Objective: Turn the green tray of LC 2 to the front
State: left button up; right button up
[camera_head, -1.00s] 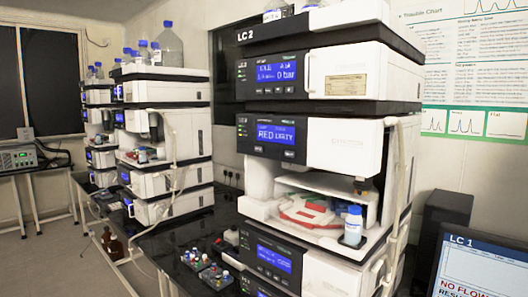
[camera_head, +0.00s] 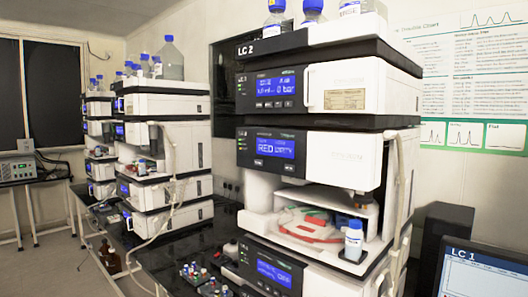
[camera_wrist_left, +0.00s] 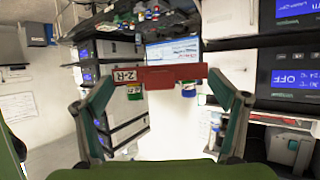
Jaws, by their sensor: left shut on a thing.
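LC 2 (camera_head: 360,88) is the tall white stack at the right of the head view. Its open bay (camera_head: 268,195) holds a round white carousel with a red-edged section (camera_head: 312,234) toward the front. I cannot clearly make out the green tray; a faint teal patch shows at the back left of the carousel. In the left wrist view my left gripper (camera_wrist_left: 160,88) is shut on a red tray (camera_wrist_left: 146,76) labelled "2-R", with vials (camera_wrist_left: 134,92) at it. Neither gripper shows in the head view.
A white bottle with a blue cap (camera_head: 353,240) stands at the bay's front right corner. Vial racks (camera_head: 195,278) stand on the dark bench left of LC 2. Another stack (camera_head: 165,135) stands further left. A monitor (camera_head: 480,272) marked LC 1 is at the lower right.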

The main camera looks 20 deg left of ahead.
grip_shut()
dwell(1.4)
